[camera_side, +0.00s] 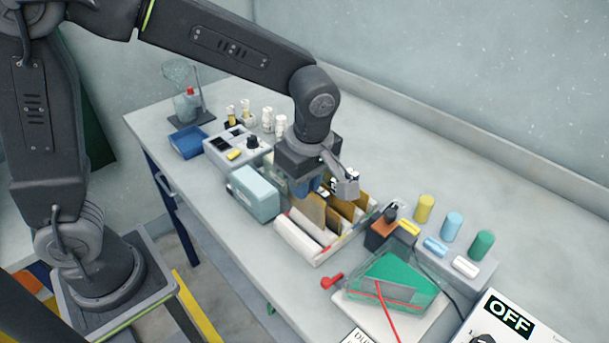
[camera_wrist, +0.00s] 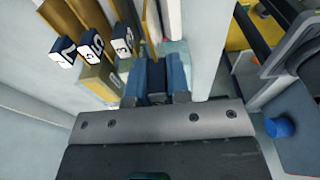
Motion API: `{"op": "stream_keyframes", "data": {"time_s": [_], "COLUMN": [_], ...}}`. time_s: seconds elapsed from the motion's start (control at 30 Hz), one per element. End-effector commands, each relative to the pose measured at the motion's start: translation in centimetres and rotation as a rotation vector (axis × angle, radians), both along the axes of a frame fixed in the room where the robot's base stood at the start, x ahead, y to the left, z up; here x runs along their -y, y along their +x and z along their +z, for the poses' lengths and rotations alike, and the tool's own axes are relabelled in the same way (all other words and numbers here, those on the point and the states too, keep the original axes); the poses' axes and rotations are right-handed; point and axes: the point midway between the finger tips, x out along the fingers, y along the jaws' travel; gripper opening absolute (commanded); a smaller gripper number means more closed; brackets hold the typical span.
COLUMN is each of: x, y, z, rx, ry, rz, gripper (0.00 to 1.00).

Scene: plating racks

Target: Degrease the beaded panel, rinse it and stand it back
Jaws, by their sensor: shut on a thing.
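My gripper (camera_side: 314,187) is over the white rack (camera_side: 301,238), with its blue fingers pointing down among the panels. In the wrist view my gripper (camera_wrist: 158,76) is shut at the row of panels, on what looks like a panel's top, mostly hidden between the fingers. Several brown and golden panels (camera_side: 313,210) stand upright in the rack. In the wrist view some panels carry dark blue tags with white numbers (camera_wrist: 92,44). I cannot tell which panel is beaded. A clear tank of green liquid (camera_side: 397,273) stands to the right of the rack.
A pale blue box (camera_side: 256,193) stands close to the left of the rack. A blue tray (camera_side: 187,139) and small bottles (camera_side: 267,120) are farther left. Yellow, blue and green cylinders (camera_side: 453,226) stand right. A red-handled item (camera_side: 332,281) lies near the tank. The bench behind is clear.

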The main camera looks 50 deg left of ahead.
Motion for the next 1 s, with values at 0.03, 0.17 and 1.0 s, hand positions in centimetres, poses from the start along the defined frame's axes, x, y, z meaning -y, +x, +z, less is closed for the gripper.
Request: {"op": "stream_keyframes", "data": {"time_s": [0.03,0.17,1.0], "x": [0.0,0.0,0.0], "y": [0.0,0.0,0.0], "z": [-0.2,-0.8,-4.4], "rx": [-0.001,-0.001,-0.001], "ry": [0.001,0.001,0.000], "rz": [0.000,0.000,0.000], "gripper": [0.00,0.00,0.00]}}
